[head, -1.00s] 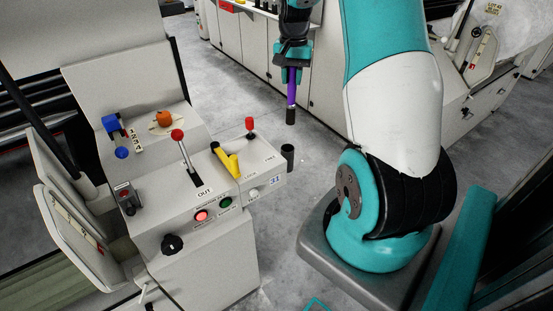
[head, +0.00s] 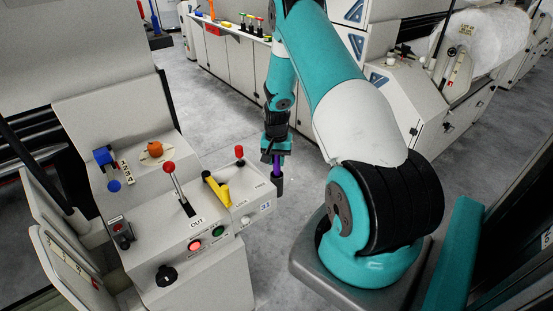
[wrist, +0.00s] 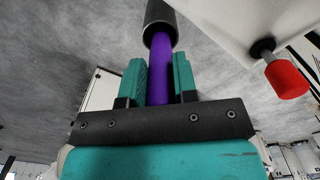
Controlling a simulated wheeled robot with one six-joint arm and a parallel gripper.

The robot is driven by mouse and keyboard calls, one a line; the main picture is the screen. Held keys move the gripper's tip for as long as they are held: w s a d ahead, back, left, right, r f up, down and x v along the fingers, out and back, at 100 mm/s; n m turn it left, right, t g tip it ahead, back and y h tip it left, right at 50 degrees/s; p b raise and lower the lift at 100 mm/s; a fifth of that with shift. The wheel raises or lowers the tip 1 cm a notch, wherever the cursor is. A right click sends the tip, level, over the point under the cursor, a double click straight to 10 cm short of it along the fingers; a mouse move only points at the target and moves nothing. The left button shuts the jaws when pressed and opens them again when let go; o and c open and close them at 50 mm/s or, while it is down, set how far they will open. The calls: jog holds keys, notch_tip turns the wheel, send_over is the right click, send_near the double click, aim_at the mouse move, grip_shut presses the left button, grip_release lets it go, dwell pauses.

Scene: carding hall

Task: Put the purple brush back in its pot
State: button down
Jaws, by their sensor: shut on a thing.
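The purple brush (head: 276,167) points down from my gripper (head: 275,153), beside the right end of the grey control console (head: 228,192). In the wrist view the two teal fingers of my gripper (wrist: 160,64) are shut on the purple handle (wrist: 161,78). The brush looks roughly in line with the pot. How deep it sits I cannot tell.
The console carries a red-knobbed lever (head: 169,168), a yellow handle (head: 217,190) and a smaller red knob (head: 239,150), which also shows close to my gripper in the wrist view (wrist: 287,79). Open grey floor (head: 225,115) lies behind.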

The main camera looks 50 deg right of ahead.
jog(key=shift+f, duration=0.4)
jog(key=shift+f, duration=0.15)
jog(key=c, duration=0.9)
grip_release()
